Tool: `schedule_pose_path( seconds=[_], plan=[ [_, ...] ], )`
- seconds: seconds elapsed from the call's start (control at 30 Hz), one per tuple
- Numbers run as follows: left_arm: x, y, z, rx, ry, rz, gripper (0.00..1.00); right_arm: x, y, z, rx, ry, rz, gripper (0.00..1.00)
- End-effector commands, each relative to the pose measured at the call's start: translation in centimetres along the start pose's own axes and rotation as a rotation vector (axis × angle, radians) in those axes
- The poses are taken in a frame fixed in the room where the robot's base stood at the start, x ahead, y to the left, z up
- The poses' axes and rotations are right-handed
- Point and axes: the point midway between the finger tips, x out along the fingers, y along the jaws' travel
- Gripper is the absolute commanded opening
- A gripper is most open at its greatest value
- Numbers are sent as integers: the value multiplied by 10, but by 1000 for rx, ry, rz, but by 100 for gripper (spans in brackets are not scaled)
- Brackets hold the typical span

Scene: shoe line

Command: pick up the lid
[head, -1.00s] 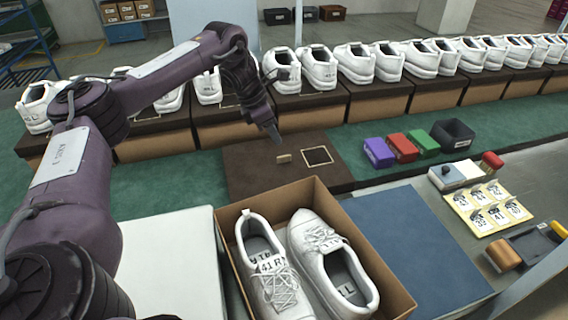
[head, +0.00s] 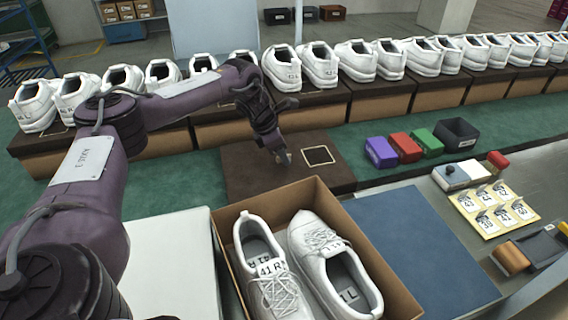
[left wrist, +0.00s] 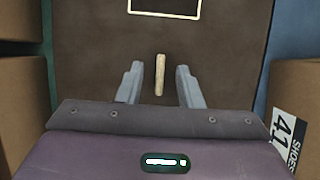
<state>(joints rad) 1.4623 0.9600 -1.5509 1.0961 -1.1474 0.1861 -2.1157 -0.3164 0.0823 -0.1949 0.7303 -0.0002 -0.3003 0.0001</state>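The lid (head: 335,176) is a flat dark brown panel with a pale square outline, lying behind the open shoe box (head: 399,290). It also shows in the left wrist view (left wrist: 100,45), with a small tan handle (left wrist: 160,75) standing on it. My left gripper (head: 283,157) is low over the lid at the handle, which it hides in the head view. In the left wrist view my left gripper (left wrist: 158,85) is open, with one finger on each side of the handle and a gap to both. My right gripper is out of view.
A pair of white shoes (head: 335,265) lies in the open box. A row of white shoes on brown boxes (head: 380,103) runs behind the lid. Purple, red and green blocks (head: 404,148) and a dark bin (head: 454,135) stand to the right. A blue panel (head: 420,245) lies beside the box.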

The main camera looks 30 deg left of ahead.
Motion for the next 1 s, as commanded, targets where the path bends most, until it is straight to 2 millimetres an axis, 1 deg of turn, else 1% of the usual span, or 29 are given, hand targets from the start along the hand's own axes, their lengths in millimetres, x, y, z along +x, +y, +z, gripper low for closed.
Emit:
schedule_pose_path(
  seconds=[0.1, 0.13, 0.3, 0.37, 0.4, 0.77, 0.87, 1.0],
  plan=[
    [0, 0, 0, -1, 0, 0, 33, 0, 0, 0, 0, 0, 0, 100],
    [0, 0, 0, -1, 0, 0, 31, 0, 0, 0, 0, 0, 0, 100],
    [0, 0, 0, -1, 0, 0, 9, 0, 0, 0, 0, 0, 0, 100],
    [-1, 0, 0, -1, 0, 0, 1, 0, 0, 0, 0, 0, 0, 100],
    [-1, 0, 0, -1, 0, 0, 0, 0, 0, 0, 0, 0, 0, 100],
    [-2, 0, 0, -1, -1, 0, 0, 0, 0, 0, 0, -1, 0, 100],
    [-6, 0, 3, -1, -1, 1, 0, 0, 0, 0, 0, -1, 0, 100],
    [-21, 1, 9, -1, -4, 2, 0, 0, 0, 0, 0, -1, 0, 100]
  ],
)
